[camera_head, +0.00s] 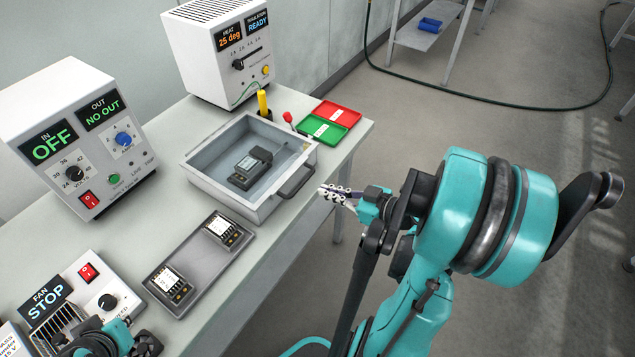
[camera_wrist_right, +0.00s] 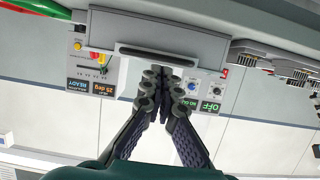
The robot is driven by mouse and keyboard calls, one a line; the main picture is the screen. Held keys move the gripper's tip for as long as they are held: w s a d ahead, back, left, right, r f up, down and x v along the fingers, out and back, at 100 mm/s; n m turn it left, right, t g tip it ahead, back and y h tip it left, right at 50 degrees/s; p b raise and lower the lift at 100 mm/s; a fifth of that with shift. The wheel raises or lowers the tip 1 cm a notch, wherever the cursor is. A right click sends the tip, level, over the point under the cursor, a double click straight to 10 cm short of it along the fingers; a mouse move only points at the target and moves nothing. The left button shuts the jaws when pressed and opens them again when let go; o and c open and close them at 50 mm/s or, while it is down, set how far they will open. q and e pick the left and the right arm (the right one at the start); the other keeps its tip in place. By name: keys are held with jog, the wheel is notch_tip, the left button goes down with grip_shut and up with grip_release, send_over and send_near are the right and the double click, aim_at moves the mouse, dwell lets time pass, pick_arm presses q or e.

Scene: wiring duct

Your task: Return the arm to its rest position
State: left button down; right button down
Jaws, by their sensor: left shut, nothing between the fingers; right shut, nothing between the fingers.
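My right gripper (camera_head: 330,192) is in the head view, in the air just off the bench's right edge, to the right of the grey tray. Its fingers are together with nothing between them. In the right wrist view my right gripper (camera_wrist_right: 164,88) shows its two dark fingers meeting at the tips, below the tray handle in the picture. My left gripper (camera_head: 72,342) is partly in view at the bottom left, by the fan unit. It is shut and empty, and much of that arm is cut off by the frame.
The grey tray (camera_head: 203,175) holds a dark device (camera_head: 249,168); its handle (camera_head: 297,181) faces my right gripper. A flat holder (camera_head: 205,262) with two small meters lies nearer. Red and green bins (camera_head: 332,112) sit at the bench's far corner. Open floor (camera_head: 510,120) lies to the right.

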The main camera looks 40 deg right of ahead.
pick_arm(q)
jog(key=shift+s+f, duration=0.1)
jog(key=shift+s, duration=0.1)
jog(key=shift+w, duration=0.1)
pick_arm(e)
jog(key=s, duration=0.1)
jog(key=s+f, duration=0.1)
jog(key=s+d, duration=0.1)
jog(key=shift+s+f, duration=0.15)
jog(key=shift+f, duration=0.2)
